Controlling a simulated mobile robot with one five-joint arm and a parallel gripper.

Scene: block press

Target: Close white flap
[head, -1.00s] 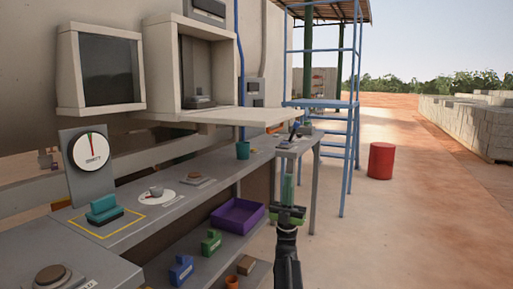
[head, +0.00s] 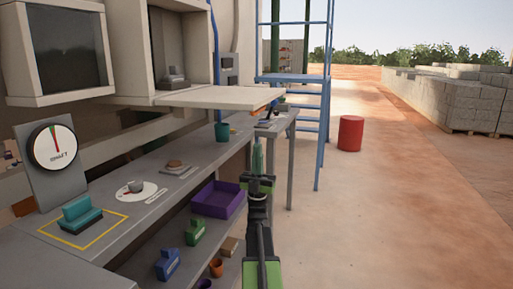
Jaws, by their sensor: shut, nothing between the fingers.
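The white flap (head: 222,97) lies open and about level, sticking out from the lower edge of an open pale cabinet (head: 147,50) on the wall. The cabinet holds a small grey object (head: 173,78). My gripper (head: 258,146) points forward and upward, with its fingertips a little below the flap's outer right part in the picture. It is shut and empty. I cannot tell whether it lies under the flap or in front of it; no contact shows.
A purple tray (head: 217,200) sits on the lower shelf. Blue scaffolding (head: 292,79) stands behind; open ground lies right.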

